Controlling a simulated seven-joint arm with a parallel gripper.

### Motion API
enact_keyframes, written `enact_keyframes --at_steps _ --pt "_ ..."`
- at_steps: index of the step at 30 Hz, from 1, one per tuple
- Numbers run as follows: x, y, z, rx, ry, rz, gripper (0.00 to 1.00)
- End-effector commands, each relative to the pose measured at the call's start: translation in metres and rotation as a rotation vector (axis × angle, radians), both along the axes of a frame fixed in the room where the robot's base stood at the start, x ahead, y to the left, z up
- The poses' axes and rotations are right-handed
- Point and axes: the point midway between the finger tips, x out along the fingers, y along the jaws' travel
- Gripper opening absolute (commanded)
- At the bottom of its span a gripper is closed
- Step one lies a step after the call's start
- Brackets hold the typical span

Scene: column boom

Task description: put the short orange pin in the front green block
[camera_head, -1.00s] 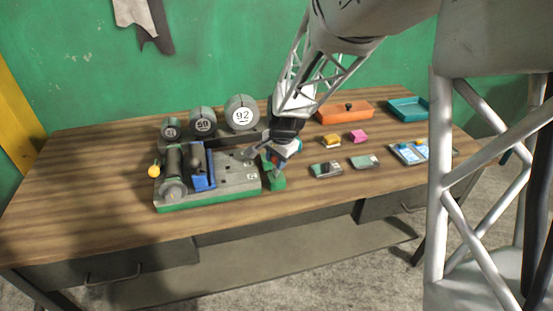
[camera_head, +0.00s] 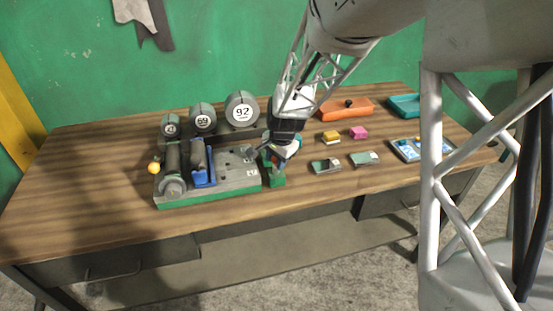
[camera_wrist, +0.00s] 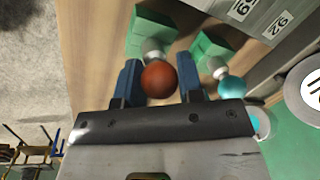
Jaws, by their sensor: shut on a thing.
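In the wrist view, the blue fingers of my gripper (camera_wrist: 158,82) are shut on the orange pin (camera_wrist: 158,79), which shows a dark orange ball head and a grey shaft. The shaft points at the front green block (camera_wrist: 152,27), the one nearer the floor side. How deep its tip sits in that block cannot be told. A teal-headed pin (camera_wrist: 231,87) stands at the other green block (camera_wrist: 208,46), just outside the right finger. In the head view, my gripper (camera_head: 283,153) is low over the front green block (camera_head: 277,180) and hides the pin.
A green-edged grey fixture (camera_head: 235,178) with rollers and a blue part stands left of my gripper. Numbered grey weights (camera_head: 241,108) are behind it. Small yellow (camera_head: 331,137) and pink (camera_head: 359,132) blocks, flat pieces (camera_head: 326,166) and an orange box (camera_head: 345,107) lie to the right.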

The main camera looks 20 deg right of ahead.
Motion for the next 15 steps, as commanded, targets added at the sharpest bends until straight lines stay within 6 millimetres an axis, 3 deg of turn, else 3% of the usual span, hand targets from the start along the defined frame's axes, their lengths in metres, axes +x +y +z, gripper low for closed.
enact_keyframes --at_steps 5,6,12,15 --pt "0.0001 0.0000 0.0002 0.000 0.000 0.000 0.11" --pt "0.0001 0.0000 0.0002 0.000 0.000 0.000 0.36" --pt "0.0001 0.0000 0.0002 0.000 0.000 0.000 0.64" --pt "0.0001 0.0000 0.0002 0.000 0.000 0.000 0.64"
